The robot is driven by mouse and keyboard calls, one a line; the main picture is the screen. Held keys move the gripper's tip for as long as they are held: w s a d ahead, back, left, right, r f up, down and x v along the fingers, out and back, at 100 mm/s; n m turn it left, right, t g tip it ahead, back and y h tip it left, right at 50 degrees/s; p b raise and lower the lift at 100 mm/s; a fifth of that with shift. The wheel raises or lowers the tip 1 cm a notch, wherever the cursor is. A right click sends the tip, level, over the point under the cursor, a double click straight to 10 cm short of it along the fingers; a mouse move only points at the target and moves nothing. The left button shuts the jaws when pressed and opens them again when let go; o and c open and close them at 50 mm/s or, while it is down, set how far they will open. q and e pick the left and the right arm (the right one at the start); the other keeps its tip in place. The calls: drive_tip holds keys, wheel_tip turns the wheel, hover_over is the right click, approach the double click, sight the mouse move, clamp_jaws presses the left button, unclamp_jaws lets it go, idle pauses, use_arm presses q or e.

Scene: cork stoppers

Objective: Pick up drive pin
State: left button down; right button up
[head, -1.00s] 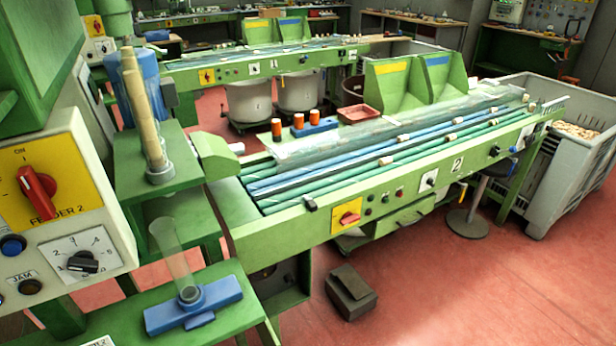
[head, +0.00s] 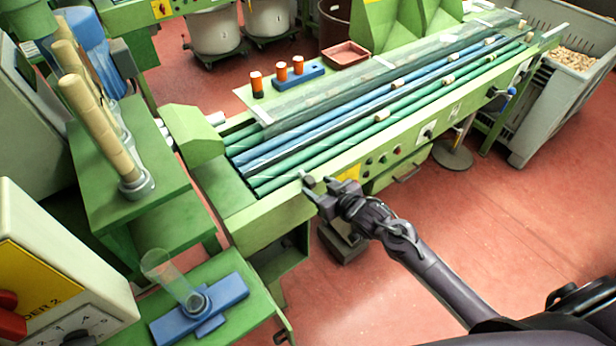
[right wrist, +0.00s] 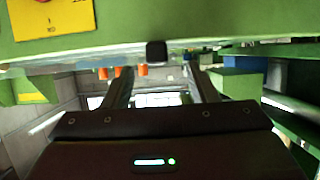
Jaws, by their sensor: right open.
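A small dark block at the conveyor's front edge (head: 305,176) looks like the drive pin; I cannot be sure of it from its shape. It also shows in the right wrist view as a dark, rounded square (right wrist: 156,50), centred between the fingers and just beyond their tips. My right gripper (head: 320,190) is open and empty, close to this block at the near corner of the conveyor. Its two dark fingers stand apart in the right wrist view (right wrist: 157,74). In the head view the fingertips partly overlap the block's surroundings. My left gripper is not in view.
The green conveyor bench (head: 290,205) carries blue and green belts with corks. Orange-and-white cylinders (head: 281,71) and a red tray (head: 345,54) stand behind. A blue stand with a clear tube (head: 200,308) is at lower left. The red floor (head: 500,220) at right is clear.

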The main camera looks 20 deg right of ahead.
sight(311, 180)
drive_tip(key=p+x, duration=0.1)
drive_tip(key=x, duration=0.2)
drive_tip(key=shift+w+f, duration=0.1)
drive_tip(key=shift+w, duration=0.3)
drive_tip(key=shift+w+a+f, duration=0.2)
drive_tip(key=shift+w+f, duration=0.05)
drive_tip(key=shift+w, duration=0.25)
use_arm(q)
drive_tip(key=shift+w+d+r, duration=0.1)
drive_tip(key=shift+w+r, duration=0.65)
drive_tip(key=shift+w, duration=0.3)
use_arm(e)
drive_tip(key=shift+c, duration=0.2)
drive_tip(key=c, duration=1)
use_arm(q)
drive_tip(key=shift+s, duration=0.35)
use_arm(e)
drive_tip(key=shift+c, duration=0.2)
drive_tip(key=shift+r, duration=0.1)
